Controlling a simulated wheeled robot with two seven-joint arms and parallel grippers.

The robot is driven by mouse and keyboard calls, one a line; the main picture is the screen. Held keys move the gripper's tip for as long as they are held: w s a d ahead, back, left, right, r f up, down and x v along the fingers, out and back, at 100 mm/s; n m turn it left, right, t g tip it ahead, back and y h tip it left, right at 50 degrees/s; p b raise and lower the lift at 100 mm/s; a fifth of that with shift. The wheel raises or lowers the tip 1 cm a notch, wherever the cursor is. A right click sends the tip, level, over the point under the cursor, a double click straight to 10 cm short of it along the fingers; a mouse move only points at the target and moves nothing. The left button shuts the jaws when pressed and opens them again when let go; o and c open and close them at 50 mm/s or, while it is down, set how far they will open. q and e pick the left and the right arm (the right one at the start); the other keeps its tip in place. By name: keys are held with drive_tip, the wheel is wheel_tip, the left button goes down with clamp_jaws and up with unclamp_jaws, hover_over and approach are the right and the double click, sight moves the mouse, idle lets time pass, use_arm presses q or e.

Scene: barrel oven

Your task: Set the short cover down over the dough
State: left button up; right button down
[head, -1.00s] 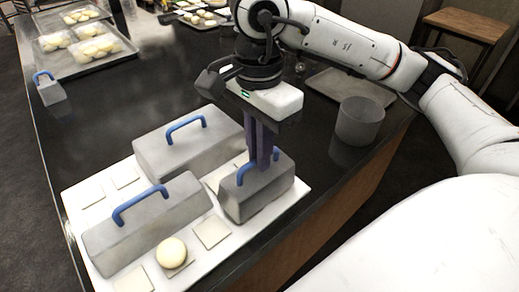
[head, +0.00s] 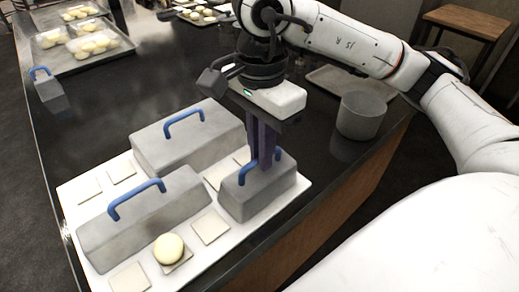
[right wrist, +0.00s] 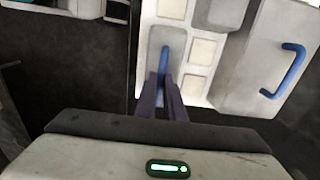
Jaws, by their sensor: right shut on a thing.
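My right gripper (head: 262,158) points down and is shut on the blue handle of the short grey cover (head: 258,197). The cover is level at the right end of the white board (head: 108,256) and seems to rest on it. Whether anything lies under it is hidden. The right wrist view shows the gripper (right wrist: 162,100) on the handle, with the cover (right wrist: 165,36) below. A round pale dough ball (head: 169,248) sits uncovered on a small square near the board's front edge, left of the short cover. My left gripper is not in view.
Two longer grey covers with blue handles, one at the back (head: 190,148) and one at the front left (head: 145,222), stand on the board. Another small cover (head: 48,93) is at the counter's left edge. A grey pot (head: 360,116) stands right. Dough trays (head: 75,60) lie far back.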

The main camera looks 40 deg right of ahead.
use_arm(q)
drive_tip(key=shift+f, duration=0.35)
use_arm(e)
drive_tip(key=shift+s+f, duration=0.1)
drive_tip(key=shift+f, duration=0.05)
drive_tip(key=c, duration=1.8)
unclamp_jaws()
drive_tip(key=shift+o, duration=0.2)
